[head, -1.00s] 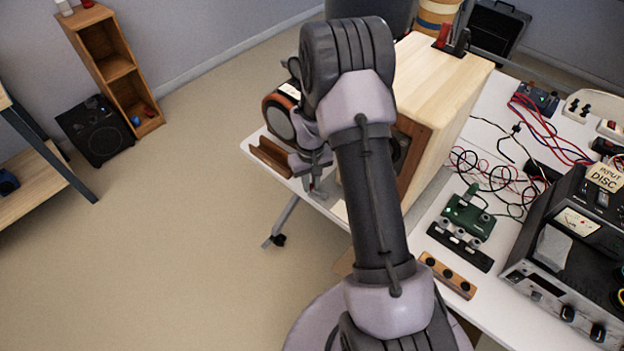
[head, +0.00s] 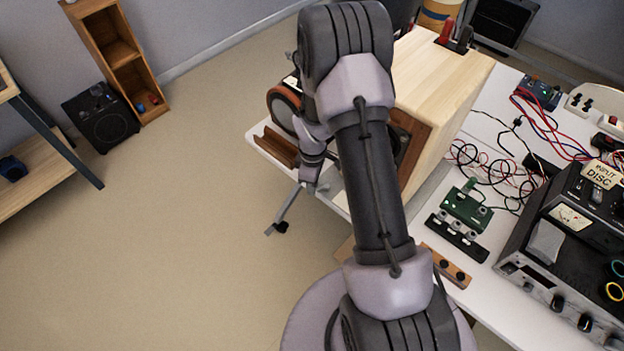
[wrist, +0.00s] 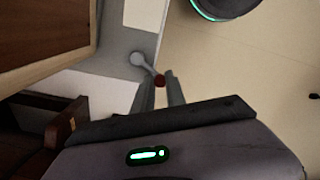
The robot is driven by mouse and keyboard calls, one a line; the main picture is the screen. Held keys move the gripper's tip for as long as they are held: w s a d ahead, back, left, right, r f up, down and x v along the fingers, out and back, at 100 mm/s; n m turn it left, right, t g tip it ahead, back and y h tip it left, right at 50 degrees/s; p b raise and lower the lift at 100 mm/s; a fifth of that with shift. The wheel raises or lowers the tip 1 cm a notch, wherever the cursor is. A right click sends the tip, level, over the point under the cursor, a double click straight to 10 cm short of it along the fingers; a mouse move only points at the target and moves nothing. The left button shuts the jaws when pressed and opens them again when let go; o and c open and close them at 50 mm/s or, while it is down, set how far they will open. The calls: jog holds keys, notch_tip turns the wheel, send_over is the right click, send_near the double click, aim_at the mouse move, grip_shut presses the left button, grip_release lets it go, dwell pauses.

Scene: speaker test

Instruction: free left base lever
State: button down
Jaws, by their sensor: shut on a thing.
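A short grey lever with a red knob (wrist: 159,80) shows in the wrist view. Its arm (wrist: 148,68) runs from a round pivot on a grey strip (wrist: 122,48) beside brown wood. My gripper (wrist: 160,90) is shut on the lever at the knob, with one finger on each side. In the head view, my gripper (head: 309,183) is low at the near left edge of the white table, and the lever cannot be made out there. The wooden speaker box (head: 440,85) stands on the table, its front partly hidden by my arm.
A brown wooden tray (head: 277,147) and a round orange-rimmed driver (head: 284,108) lie close to my wrist. Tangled wires (head: 480,165), a green board (head: 466,208) and a metered instrument (head: 570,250) fill the table's right side. The floor at left is open.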

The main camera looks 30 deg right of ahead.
jog(key=shift+s+n, duration=0.3)
jog(key=shift+n, duration=0.4)
jog(key=c, duration=1.4)
grip_release()
jog(key=shift+o, duration=0.2)
jog(key=shift+r, duration=0.1)
notch_tip(320, 180, up, 17)
jog(key=p, duration=0.6)
jog(key=shift+r, duration=0.15)
